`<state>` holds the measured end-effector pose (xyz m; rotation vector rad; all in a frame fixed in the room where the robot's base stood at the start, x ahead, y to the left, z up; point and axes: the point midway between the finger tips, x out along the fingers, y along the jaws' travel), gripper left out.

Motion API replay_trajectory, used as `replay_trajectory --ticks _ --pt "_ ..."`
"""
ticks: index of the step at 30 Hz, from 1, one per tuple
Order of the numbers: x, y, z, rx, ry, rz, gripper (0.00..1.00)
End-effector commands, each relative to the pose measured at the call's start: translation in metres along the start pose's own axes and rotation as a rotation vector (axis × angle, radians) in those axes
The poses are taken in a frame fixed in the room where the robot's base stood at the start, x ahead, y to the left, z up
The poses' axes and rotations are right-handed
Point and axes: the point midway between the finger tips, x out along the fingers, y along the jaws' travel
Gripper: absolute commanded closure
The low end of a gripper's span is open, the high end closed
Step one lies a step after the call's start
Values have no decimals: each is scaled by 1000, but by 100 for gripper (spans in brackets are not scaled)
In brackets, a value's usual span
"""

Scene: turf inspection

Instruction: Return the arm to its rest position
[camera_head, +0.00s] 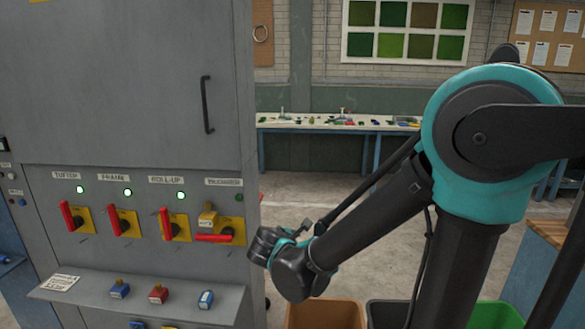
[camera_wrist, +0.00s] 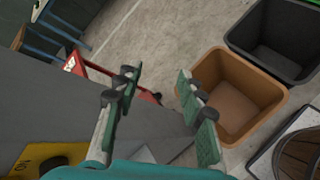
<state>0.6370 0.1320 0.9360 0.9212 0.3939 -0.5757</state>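My arm (camera_head: 371,221) is black with teal joints. It reaches from the right of the head view down and left to the front of a grey cabinet (camera_head: 110,85). Its end, my gripper (camera_head: 264,245), is close to the cabinet's right edge, beside the rightmost red handle (camera_head: 212,238). Its fingers are hard to make out there. In the wrist view my gripper (camera_wrist: 160,80) has two green-padded fingers spread apart with nothing between them. The rightmost handle lies horizontal with a yellow block above it; the other three red handles stand tilted near upright.
A shelf (camera_head: 60,296) on the cabinet holds blue and red padlock-like pieces. An orange-brown bin (camera_head: 326,314) and a dark bin (camera_head: 388,312) stand on the floor below my arm. A long workbench (camera_head: 330,124) is at the back. Open floor lies between.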

Motion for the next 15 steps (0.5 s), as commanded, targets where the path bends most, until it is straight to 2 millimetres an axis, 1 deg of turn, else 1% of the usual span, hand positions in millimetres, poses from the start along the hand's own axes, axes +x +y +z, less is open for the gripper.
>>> replay_trajectory --ticks 1,2,3,5,6,10,15 --pt "10 -20 17 104 6 -60 60" --pt "14 -31 24 168 12 -93 60" --pt "18 -46 32 254 20 -136 60" --pt "23 -69 43 386 28 -200 60" --pt "25 -83 50 474 31 -241 60" --pt "27 -128 67 770 31 -371 60" --pt "20 -180 78 1170 12 -527 60"
